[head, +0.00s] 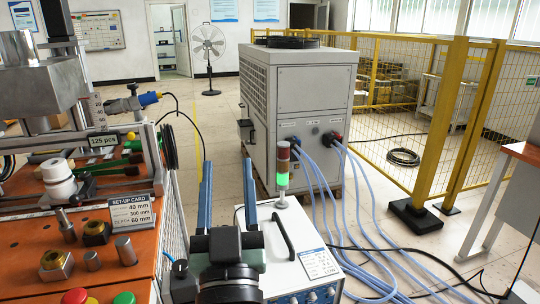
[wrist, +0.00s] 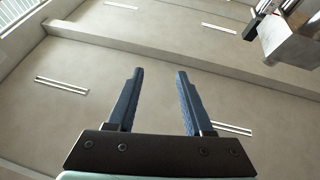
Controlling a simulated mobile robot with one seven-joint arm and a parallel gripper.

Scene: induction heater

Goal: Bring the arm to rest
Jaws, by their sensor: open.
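My gripper (head: 228,185) stands upright in the lower middle of the head view, its two blue fingers pointing up and wide apart. In the wrist view my gripper (wrist: 154,98) is open with nothing between the fingers. In the head view my gripper shows in front of a white control box (head: 310,235) with a signal tower (head: 282,170) lit green.
An orange bench (head: 30,285) with metal parts, a set-up card (head: 131,213) and buttons is at the left. A grey chiller (head: 305,100) with blue hoses (head: 345,195) stands behind. Yellow fencing (head: 440,130) is at the right. A metal block (wrist: 295,40) shows upper right in the wrist view.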

